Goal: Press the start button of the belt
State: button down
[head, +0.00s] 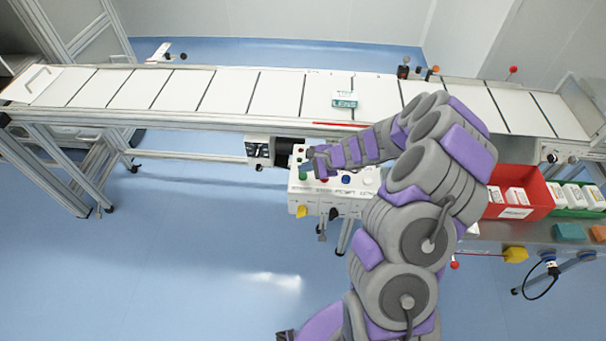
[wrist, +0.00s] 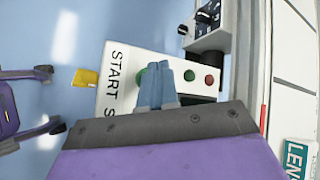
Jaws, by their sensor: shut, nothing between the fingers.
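The white control box (head: 318,203) stands in front of the belt (head: 225,92). In the wrist view its panel (wrist: 116,92) carries the printed word START. A green button (wrist: 142,78) shows beside that word, partly hidden behind my fingers. My gripper (head: 306,165) is over the left part of the box, its fingers shut and empty. In the wrist view the fingertips of my gripper (wrist: 167,62) overlap the green button's edge. I cannot tell whether they touch it.
A smaller green light (wrist: 190,75) and a red one (wrist: 209,79) sit past the fingertips. A yellow knob (head: 302,211) and a black knob (head: 333,213) stick out of the box front. A LENS carton (head: 344,100) lies on the belt. A red bin (head: 528,185) stands at right.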

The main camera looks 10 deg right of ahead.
jog(key=shift+f, duration=0.1)
jog(key=shift+f, duration=0.25)
dwell(0.3)
